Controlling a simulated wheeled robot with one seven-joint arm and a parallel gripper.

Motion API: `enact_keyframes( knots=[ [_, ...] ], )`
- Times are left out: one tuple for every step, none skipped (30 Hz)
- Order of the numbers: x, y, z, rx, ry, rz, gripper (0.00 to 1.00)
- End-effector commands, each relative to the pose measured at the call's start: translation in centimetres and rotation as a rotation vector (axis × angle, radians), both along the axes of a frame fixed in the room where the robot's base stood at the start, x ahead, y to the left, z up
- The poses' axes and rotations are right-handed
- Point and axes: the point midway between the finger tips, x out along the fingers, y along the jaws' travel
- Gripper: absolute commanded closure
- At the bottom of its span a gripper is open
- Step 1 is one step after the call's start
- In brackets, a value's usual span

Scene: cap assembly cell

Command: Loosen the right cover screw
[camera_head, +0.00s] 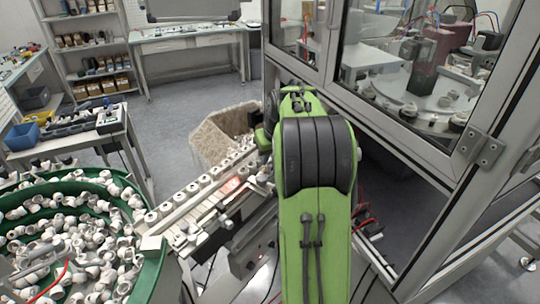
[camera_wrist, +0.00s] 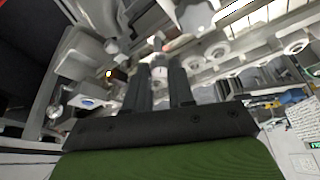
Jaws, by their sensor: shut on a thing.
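In the wrist view my gripper (camera_wrist: 160,84) reaches in with two dark fingers close together, shut on a small pale screw head (camera_wrist: 159,71). I take this for the right cover screw; its lower part is hidden between the fingers. The grey feeder rail (camera_head: 205,204) shows in the head view, with a row of round white caps along it. My green arm covers its right end, so my gripper and the screw are hidden there.
A green bowl feeder (camera_head: 150,270) full of white fittings stands at the lower left. A beige bin (camera_head: 208,138) stands behind the rail. A glass-walled machine cabinet (camera_head: 400,140) rises close on the right. Open floor (camera_head: 185,95) lies at the back.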

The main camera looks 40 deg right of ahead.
Motion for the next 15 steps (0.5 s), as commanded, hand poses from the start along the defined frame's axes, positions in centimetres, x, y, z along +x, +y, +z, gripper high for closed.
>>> enact_keyframes(
  knots=[
    [0.02, 0.03, 0.04, 0.0, 0.0, -0.007, 1.0],
    [0.04, 0.08, 0.04, -0.001, 0.0, -0.021, 1.0],
    [0.11, 0.22, 0.05, 0.0, 0.0, -0.055, 1.0],
    [0.14, 0.28, 0.05, 0.0, 0.0, -0.089, 1.0],
    [0.17, 0.32, 0.06, -0.001, -0.001, -0.126, 1.0],
    [0.19, 0.36, 0.07, -0.001, -0.001, -0.173, 1.0],
    [0.2, 0.37, 0.07, 0.0, 0.0, -0.206, 1.0],
    [0.2, 0.36, 0.07, -0.001, 0.0, -0.234, 1.0],
    [0.19, 0.34, 0.07, 0.0, -0.001, -0.262, 1.0],
    [0.17, 0.32, 0.06, -0.001, -0.001, -0.275, 1.0],
    [0.17, 0.31, 0.06, 0.0, -0.001, -0.282, 1.0],
    [0.16, 0.3, 0.05, 0.0, -0.001, -0.287, 1.0],
    [0.16, 0.29, 0.05, 0.0, -0.001, -0.287, 1.0],
    [0.15, 0.28, 0.05, 0.0, -0.001, -0.286, 1.0],
    [0.15, 0.28, 0.05, 0.0, -0.001, -0.286, 1.0]
  ],
)
